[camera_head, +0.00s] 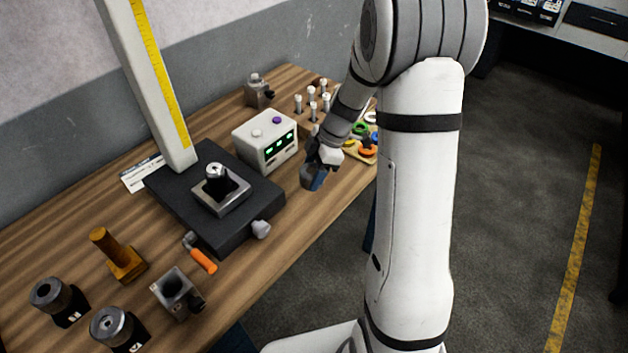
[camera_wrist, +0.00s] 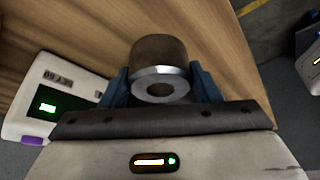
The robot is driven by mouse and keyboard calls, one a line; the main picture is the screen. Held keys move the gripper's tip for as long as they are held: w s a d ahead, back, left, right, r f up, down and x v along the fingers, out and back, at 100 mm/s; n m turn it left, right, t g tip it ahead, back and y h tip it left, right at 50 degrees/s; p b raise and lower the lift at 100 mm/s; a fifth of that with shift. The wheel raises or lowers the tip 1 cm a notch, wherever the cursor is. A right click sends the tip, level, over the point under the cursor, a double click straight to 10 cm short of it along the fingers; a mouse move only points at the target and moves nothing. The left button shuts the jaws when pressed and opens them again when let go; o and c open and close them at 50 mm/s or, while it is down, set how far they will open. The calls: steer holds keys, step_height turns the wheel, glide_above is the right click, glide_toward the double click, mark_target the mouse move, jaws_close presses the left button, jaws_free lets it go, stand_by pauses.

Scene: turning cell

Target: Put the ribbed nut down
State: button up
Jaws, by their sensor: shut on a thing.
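The ribbed nut (camera_wrist: 160,62) shows in the wrist view as a short metal cylinder with a brown-grey side, a bright rim and a round hole facing the camera. Its ribs cannot be made out. My gripper (camera_wrist: 161,84) is shut on it, with one blue finger on each side. In the head view my gripper (camera_head: 316,180) is near the front edge of the wooden workbench (camera_head: 275,253), right of the white box with the green display.
The white display box (camera_head: 265,141) stands close to the left of my gripper. A dark plate (camera_head: 227,232) carries a fixture and a column with a yellow scale. Several small pegs (camera_head: 312,110) and coloured rings (camera_head: 361,131) are behind. Bare wood lies at the front.

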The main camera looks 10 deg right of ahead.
mark_target(307, 194)
step_height(307, 194, down, 4)
steer(key=shift+r+p, duration=0.2)
steer(key=shift+p, duration=0.2)
steer(key=shift+f, duration=0.25)
steer(key=shift+f, duration=0.1)
steer(key=shift+f+b, duration=0.1)
steer(key=shift+b, duration=0.2)
steer(key=o, duration=1.1)
steer(key=shift+c, duration=0.2)
